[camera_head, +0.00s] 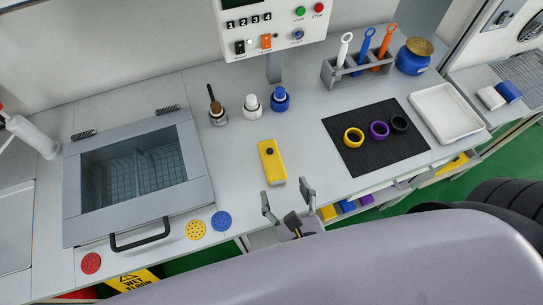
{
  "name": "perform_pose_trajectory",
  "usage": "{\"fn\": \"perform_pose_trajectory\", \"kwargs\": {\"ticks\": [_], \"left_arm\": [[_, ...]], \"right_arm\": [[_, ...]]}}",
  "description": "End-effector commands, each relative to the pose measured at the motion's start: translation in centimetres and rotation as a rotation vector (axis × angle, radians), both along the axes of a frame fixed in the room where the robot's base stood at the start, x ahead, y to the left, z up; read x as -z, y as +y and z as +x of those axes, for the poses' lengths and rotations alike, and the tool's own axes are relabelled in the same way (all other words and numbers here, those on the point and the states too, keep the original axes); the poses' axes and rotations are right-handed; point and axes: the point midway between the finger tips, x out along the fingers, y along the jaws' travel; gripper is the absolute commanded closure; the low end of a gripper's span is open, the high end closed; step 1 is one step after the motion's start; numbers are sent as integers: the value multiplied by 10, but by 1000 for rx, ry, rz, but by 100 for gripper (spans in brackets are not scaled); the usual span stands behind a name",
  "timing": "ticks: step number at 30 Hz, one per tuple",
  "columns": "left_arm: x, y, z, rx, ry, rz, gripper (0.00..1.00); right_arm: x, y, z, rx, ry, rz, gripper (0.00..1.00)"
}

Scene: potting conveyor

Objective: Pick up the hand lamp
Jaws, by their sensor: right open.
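The hand lamp appears to be the yellow block-shaped thing with a small dark round spot (271,161), lying on the grey counter near its front edge. My right gripper (286,190) is open and empty at the front edge of the counter, just below the lamp's near end in the picture. Its two fingers are spread to either side of that near end. I cannot tell how high it is above the counter. My left gripper is not in view.
Left of the lamp is a glass-lidded basin (140,165), with yellow (197,229) and blue (221,221) discs nearby. Behind stand small bottles (252,104) and a control box (272,25). Right is a black mat (372,157) with rings. Counter around the lamp is clear.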

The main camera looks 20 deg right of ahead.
Motion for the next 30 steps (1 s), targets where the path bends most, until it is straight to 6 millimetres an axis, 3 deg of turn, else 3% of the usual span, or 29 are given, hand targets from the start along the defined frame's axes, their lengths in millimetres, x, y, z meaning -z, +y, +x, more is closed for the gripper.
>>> {"fn": "perform_pose_trajectory", "kwargs": {"ticks": [1, 7, 12, 20, 30], "left_arm": [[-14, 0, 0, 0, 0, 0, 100], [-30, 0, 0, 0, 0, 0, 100], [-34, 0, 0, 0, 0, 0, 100], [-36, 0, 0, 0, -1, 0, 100], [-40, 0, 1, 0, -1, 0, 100]], "right_arm": [[-5, -1, 8, 1, -3, -2, 35], [8, -2, 36, 1, -2, -1, 35], [20, -3, 54, 0, -1, 0, 35], [27, -4, 68, 1, -2, -1, 35], [44, -6, 110, 1, -2, 0, 35]]}}
